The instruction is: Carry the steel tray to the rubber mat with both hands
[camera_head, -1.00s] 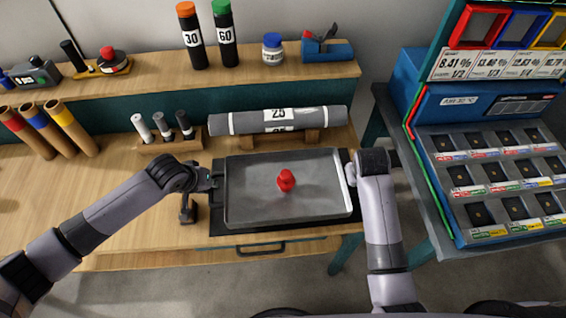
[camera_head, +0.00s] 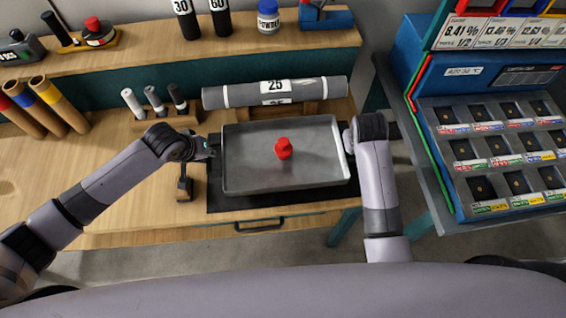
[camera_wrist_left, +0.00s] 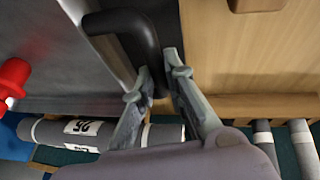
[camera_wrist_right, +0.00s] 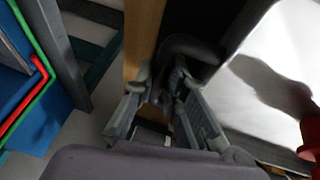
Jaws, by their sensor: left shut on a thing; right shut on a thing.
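The grey steel tray (camera_head: 250,175) is over the black rubber mat (camera_head: 270,203), whose edges show at the left and front. I cannot tell whether the tray rests on it or hangs just above. A small red knob-like object (camera_head: 283,148) stands inside the tray. My left gripper (camera_head: 209,149) is shut on the tray's left black handle, which shows between the fingers in the left wrist view (camera_wrist_left: 140,35). My right gripper (camera_wrist_right: 160,85) is shut on the right black handle (camera_wrist_right: 190,50); in the head view its fingers are mostly hidden by my wrist.
A grey roll (camera_head: 240,95) lies on a wooden cradle just behind the tray. A marker holder (camera_head: 165,118) stands behind my left arm. Cardboard tubes (camera_head: 50,105) lean at the left. A blue parts cabinet (camera_head: 490,150) stands at the right, beyond a gap. A drawer handle (camera_head: 260,225) is below the front edge.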

